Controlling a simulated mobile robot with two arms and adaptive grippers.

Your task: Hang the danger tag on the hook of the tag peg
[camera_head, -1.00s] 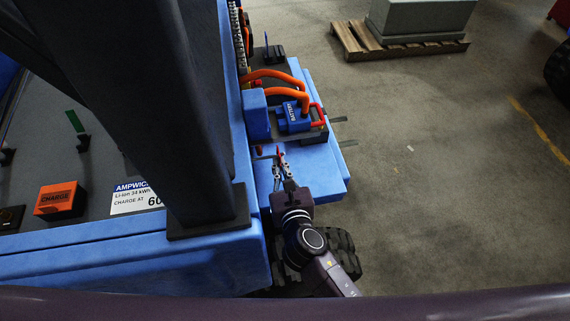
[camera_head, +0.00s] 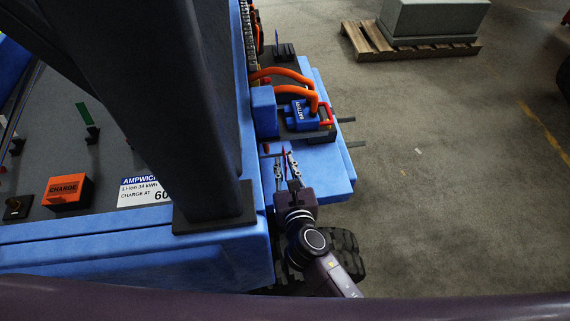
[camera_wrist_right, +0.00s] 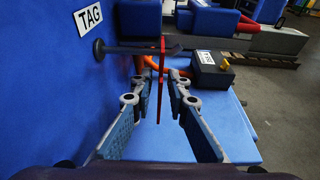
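The tag peg (camera_wrist_right: 130,49) is a dark rod sticking out from the blue wall below a white TAG label (camera_wrist_right: 88,17) in the right wrist view. The danger tag (camera_wrist_right: 160,88) is thin and red, seen nearly edge-on. Its top crosses the rod near the outer end, and it appears to hang there. In the head view the tag (camera_head: 284,160) is a small red sliver. My right gripper (camera_wrist_right: 158,86) is open, with one finger on each side of the tag and visible gaps between. The head view shows my right gripper (camera_head: 285,160) beside the blue wall. My left gripper is out of view.
A blue battery block (camera_head: 300,114) with orange cables (camera_head: 283,74) sits just beyond the peg. A black box with a label (camera_wrist_right: 212,70) is right of the fingers. A blue ledge (camera_head: 325,180) lies below. The floor at right is open, with a pallet (camera_head: 415,52) far back.

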